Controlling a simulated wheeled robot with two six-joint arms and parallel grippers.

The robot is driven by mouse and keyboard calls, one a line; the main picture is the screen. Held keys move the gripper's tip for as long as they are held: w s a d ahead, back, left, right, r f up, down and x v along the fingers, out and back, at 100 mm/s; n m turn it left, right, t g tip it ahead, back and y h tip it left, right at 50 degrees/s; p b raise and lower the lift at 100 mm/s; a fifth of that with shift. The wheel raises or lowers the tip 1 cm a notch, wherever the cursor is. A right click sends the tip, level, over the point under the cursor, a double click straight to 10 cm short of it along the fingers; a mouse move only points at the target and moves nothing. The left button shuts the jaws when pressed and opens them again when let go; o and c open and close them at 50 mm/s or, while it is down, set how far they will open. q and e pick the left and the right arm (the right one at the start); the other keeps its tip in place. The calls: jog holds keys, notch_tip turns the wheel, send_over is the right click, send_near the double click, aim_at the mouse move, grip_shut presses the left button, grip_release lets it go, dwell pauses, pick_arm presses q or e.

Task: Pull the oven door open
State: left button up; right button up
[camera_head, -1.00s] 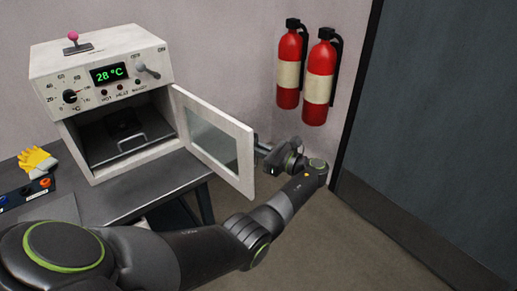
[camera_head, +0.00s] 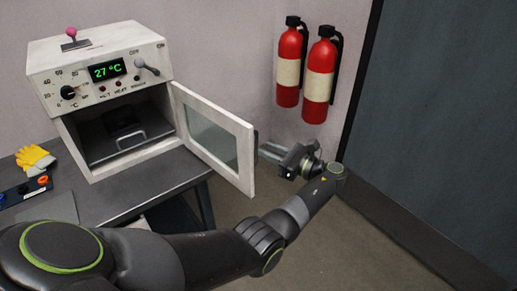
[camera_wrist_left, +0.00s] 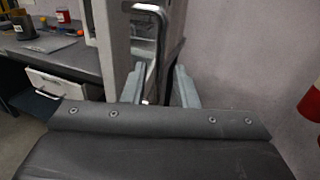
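The white oven (camera_head: 97,62) stands on the dark table. Its door (camera_head: 212,138), with a glass pane, is swung wide open to the right, and the dark chamber with a metal tray shows inside. My left gripper (camera_head: 270,153) is to the right of the door's free edge, on its outer side. In the left wrist view the left gripper (camera_wrist_left: 160,87) has its two fingers spread apart. The door's bar handle (camera_wrist_left: 161,45) shows just ahead, between the fingertips, and nothing is clamped. The right gripper is not in view.
Two red fire extinguishers (camera_head: 305,75) hang on the wall behind my left gripper. A large dark door panel (camera_head: 435,120) stands at the right. Yellow gloves (camera_head: 35,159) and a dark box with an orange knob (camera_head: 25,190) lie on the table (camera_head: 150,183) at left.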

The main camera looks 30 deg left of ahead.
pick_arm(q)
jog(key=d+b, duration=0.3)
jog(key=d, duration=0.9)
jog(key=shift+s, duration=0.4)
jog(key=shift+d, duration=0.1)
